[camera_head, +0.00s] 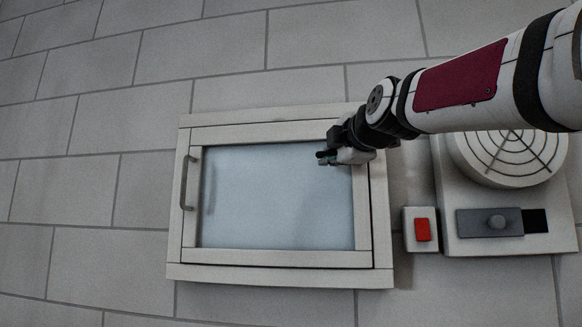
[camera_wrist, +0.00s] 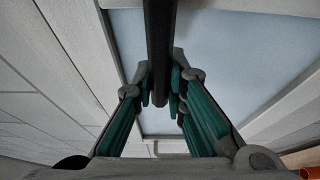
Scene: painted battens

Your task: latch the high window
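The high window (camera_head: 275,258) is a white wooden frame with a pale frosted pane (camera_head: 270,195), set in the wall. It looks closed or nearly so; I cannot tell if it stands slightly ajar. A thin grey handle (camera_head: 187,183) is on its left side. My gripper (camera_head: 326,157) is in front of the pane's upper right corner. In the wrist view my gripper (camera_wrist: 162,80) has its green-padded fingers apart, with a dark bar (camera_wrist: 161,45) running between them. Whether they touch that bar is unclear. No latch can be made out for certain.
Right of the window, a small white box with a red button (camera_head: 422,230) is on the wall. Beside it, a white panel carries a round vent (camera_head: 510,155) and a grey slider with a knob (camera_head: 496,222). The tiled wall left of the window is clear.

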